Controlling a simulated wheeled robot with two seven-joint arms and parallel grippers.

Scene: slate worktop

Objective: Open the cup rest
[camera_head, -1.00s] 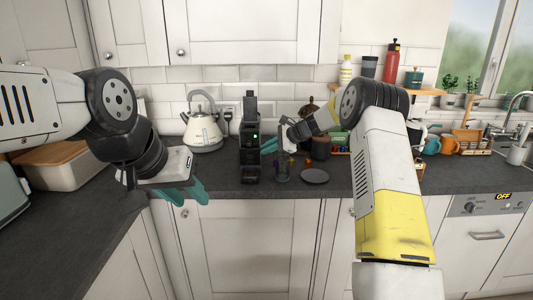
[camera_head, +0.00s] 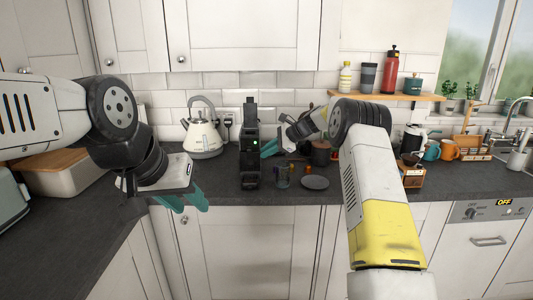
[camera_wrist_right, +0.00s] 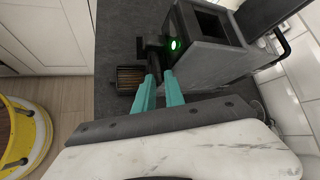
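The black coffee machine (camera_head: 249,150) stands upright on the worktop against the tiled wall, its green light lit. A slotted tray, seemingly the cup rest (camera_wrist_right: 130,78), shows low at the machine's front in the right wrist view. My right gripper (camera_head: 268,148) is close to the machine's right side. In the right wrist view its teal fingers (camera_wrist_right: 159,75) have a narrow gap between them, with a dark machine part at their tips; contact is unclear. My left gripper (camera_head: 185,203) is open and empty at the left, over the worktop's front edge.
A cream kettle (camera_head: 203,138) stands left of the machine. A glass (camera_head: 283,176), small coloured items and a dark round plate (camera_head: 315,183) lie right of it. A coffee grinder (camera_head: 412,172) and mugs (camera_head: 448,149) stand farther right.

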